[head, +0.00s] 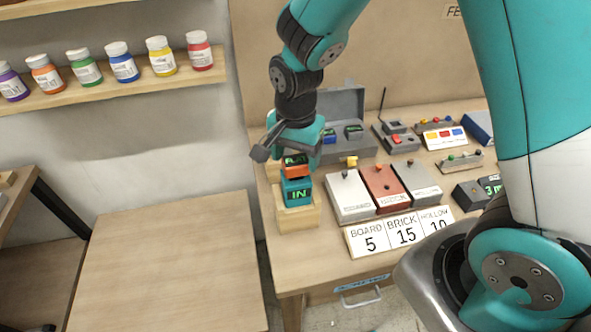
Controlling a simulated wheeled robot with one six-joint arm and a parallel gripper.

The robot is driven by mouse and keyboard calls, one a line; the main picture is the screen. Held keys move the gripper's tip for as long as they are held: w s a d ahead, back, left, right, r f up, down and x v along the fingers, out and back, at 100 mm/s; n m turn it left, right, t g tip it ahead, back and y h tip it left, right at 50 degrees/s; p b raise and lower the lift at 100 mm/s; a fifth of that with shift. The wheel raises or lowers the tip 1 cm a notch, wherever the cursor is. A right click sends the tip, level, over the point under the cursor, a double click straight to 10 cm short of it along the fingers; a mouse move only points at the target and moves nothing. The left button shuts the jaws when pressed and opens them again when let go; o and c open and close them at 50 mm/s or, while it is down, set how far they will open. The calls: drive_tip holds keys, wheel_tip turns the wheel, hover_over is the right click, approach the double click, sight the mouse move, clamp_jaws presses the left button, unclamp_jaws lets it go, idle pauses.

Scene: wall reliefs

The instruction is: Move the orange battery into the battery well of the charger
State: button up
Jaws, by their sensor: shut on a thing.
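My gripper (294,153) points down at the left part of the workbench, shut on the orange battery (295,171). The battery has a dark face with green marks, and the fingers partly cover it. It shows right above a teal device (297,198) with a green "IN" display, which sits in a wooden stand (298,220). I cannot tell whether the battery touches the device. A grey open case (347,104), perhaps the charger, stands just behind and right of my gripper. It holds a blue piece (329,135) and a dark piece (354,131) with small displays. My gripper hides its left part.
White, red and grey panels (382,188) lie right of the stand, behind a BOARD, BRICK, HOLLOW number card (404,234). Small devices (396,136) fill the bench's back right. A bare wooden table (168,262) is at left. Paint jars (122,64) line a wall shelf.

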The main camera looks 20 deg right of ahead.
drive_tip(key=shift+r+p, duration=1.15)
drive_tip(key=shift+r, duration=0.3)
drive_tip(key=shift+r+p, duration=1.7)
drive_tip(key=shift+r, duration=0.25)
